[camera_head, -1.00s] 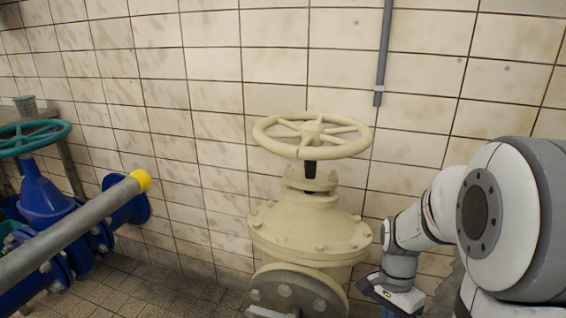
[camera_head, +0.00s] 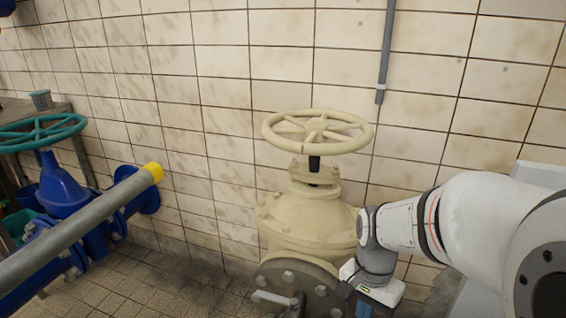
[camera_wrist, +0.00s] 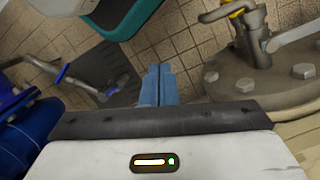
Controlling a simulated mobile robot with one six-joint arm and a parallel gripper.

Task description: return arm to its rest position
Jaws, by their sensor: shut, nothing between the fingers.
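My gripper (camera_wrist: 158,85) shows in the wrist view with its blue fingers shut together and nothing between them. In the head view, my arm reaches in from the right. Its wrist end is low, beside or in front of the right side of the cream valve (camera_head: 312,215), partly covering it. I cannot tell whether they touch. In the wrist view, the fingers point over the tiled floor, left of a bolted flange (camera_wrist: 270,75).
The cream handwheel (camera_head: 318,131) tops the valve. At left are a blue valve (camera_head: 62,190) with a green handwheel (camera_head: 40,131) and a grey pipe (camera_head: 80,225) with a yellow end. A tiled wall (camera_head: 215,60) carries a grey conduit (camera_head: 386,50). Open floor lies left of the cream valve.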

